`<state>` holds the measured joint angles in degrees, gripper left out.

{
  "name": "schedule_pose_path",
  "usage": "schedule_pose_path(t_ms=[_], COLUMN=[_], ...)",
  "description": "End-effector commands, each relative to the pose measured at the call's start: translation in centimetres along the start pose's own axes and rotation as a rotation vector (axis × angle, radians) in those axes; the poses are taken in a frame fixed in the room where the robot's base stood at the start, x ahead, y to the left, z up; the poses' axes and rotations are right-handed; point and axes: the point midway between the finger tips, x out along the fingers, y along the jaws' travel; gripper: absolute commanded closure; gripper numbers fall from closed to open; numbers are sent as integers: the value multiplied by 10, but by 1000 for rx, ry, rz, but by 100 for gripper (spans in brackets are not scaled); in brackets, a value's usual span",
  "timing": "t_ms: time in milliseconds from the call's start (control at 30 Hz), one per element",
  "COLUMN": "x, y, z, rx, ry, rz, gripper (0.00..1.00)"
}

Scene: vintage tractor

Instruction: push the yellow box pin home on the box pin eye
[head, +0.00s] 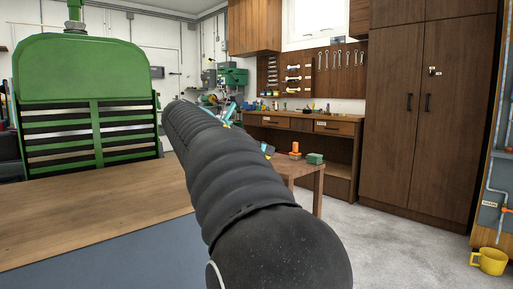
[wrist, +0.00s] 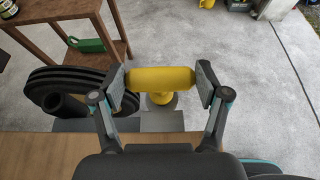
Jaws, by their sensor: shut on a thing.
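The yellow box pin (wrist: 160,79) shows in the wrist view as a fat yellow crossbar with a short yellow stem below it. My gripper (wrist: 162,82) is shut on the two ends of the crossbar, one pad at each end. A round grey part (wrist: 161,104) shows under the stem and may be the box pin eye. I cannot tell how deep the pin sits in it. In the head view my arm hides the pin, the eye and nearly all of the gripper.
A wooden tabletop (head: 95,218) lies at left in the head view, before a green tractor grille (head: 90,90). A small wooden table (head: 305,170) beyond my arm bears an orange item (head: 295,148) and a green box (head: 315,158). Clear concrete floor (head: 385,245) lies to the right.

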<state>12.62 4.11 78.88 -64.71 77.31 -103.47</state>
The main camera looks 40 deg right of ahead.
Motion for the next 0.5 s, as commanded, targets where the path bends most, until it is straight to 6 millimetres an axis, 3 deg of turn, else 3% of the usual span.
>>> schedule_pose_path(t_ms=[500], x=[4], y=[0], z=[-10], rx=[1], ry=[-1], rz=[0], gripper=[68])
